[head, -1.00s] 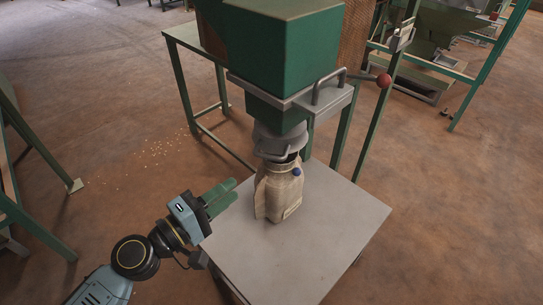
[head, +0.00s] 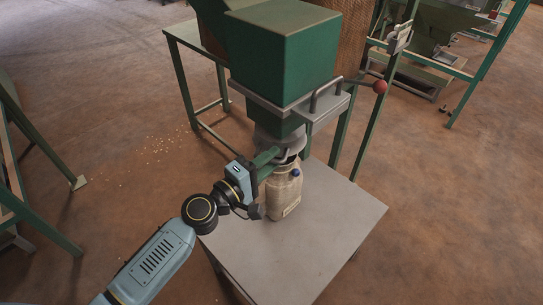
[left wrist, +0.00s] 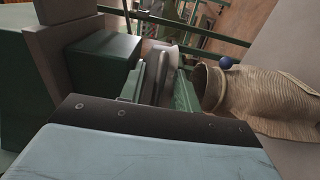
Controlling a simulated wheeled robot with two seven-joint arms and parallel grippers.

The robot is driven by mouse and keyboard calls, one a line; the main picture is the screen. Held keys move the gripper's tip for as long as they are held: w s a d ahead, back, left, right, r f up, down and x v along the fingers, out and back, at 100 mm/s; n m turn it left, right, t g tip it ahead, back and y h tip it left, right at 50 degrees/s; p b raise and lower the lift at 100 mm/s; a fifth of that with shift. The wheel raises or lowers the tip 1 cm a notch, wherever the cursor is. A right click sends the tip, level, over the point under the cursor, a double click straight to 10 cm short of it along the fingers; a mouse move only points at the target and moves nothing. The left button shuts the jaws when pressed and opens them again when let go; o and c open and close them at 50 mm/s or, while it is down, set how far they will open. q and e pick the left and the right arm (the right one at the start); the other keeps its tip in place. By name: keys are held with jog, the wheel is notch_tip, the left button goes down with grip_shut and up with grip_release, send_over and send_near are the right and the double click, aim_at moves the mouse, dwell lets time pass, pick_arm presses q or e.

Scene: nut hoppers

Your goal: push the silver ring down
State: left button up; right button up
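The silver ring (head: 290,153) sits around the spout under the green hopper, just above the mouth of a sack (head: 286,193). My left gripper (head: 269,164) has its green fingers at the ring's near left side, with a gap between them. In the left wrist view the fingers (left wrist: 160,90) stand on either side of a grey part of the ring (left wrist: 164,68); I cannot tell whether they touch it. Part of the ring is hidden behind the fingers in the head view. My right gripper is not in view.
The sack, with a blue knob (head: 296,172), stands upright on a grey table (head: 330,225). The green hopper (head: 285,55) is above, with a red-knobbed lever (head: 380,86) at its right. The right of the table is clear.

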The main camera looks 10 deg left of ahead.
pick_arm(q)
jog(key=shift+w+d, duration=0.25)
jog(key=shift+w, duration=0.1)
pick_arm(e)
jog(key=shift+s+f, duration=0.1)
pick_arm(q)
jog(key=shift+c, duration=0.2)
grip_shut()
